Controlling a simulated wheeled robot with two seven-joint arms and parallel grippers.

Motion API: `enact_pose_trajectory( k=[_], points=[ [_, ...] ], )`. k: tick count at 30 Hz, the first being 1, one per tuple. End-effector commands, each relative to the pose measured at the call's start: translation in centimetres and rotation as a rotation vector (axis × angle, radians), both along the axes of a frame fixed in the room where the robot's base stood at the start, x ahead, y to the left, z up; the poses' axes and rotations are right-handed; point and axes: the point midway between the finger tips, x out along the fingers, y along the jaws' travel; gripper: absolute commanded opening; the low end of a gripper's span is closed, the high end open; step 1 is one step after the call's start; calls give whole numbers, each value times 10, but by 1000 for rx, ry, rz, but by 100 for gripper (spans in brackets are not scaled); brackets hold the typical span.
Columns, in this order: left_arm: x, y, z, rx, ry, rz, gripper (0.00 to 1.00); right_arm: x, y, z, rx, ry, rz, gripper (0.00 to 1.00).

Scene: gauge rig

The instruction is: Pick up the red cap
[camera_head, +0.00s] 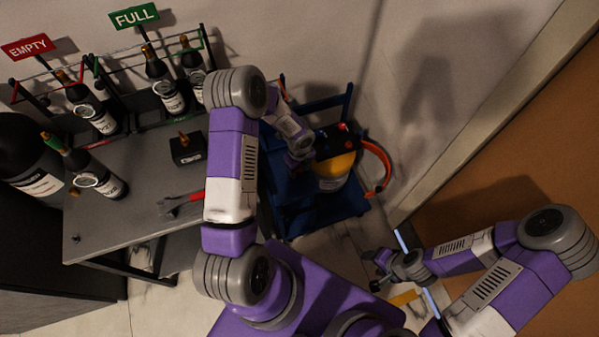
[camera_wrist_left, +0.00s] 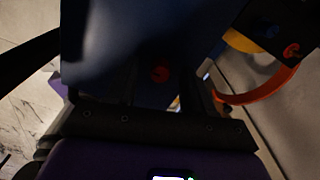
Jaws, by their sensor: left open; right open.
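My right gripper (camera_head: 383,268) is open and empty, low at the right over the floor.
The blue cart (camera_head: 318,217) also holds a yellow-topped container (camera_head: 334,168), a black item and an orange band (camera_head: 384,170). A grey table (camera_head: 130,222) at the left carries dark bottles, a black box (camera_head: 187,148) and a red-handled tool (camera_head: 181,203). A wall stands behind.

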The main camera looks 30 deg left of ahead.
Motion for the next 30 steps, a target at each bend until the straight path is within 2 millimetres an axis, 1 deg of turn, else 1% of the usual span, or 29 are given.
enact_pose_trajectory(
  k=[2,3,11,12,13,23,26,29,30],
  points=[
    [0,0,1,0,-1,0,52,0,0,1,0,0,0,61],
    [0,0,1,0,-1,0,49,0,0,1,0,0,0,61],
    [0,0,1,0,0,0,9,0,0,1,0,0,0,61],
    [0,0,1,0,0,0,3,0,0,1,0,0,0,61],
    [0,0,1,0,0,0,0,0,0,1,0,0,0,61],
    [0,0,3,0,-1,1,0,0,0,2,0,0,0,61],
    [1,0,10,0,-1,1,0,0,0,4,0,0,0,61],
    [1,0,21,0,-2,1,0,0,0,8,0,0,0,61],
    [1,0,28,0,-3,1,0,0,0,11,0,0,0,61]
  ],
)
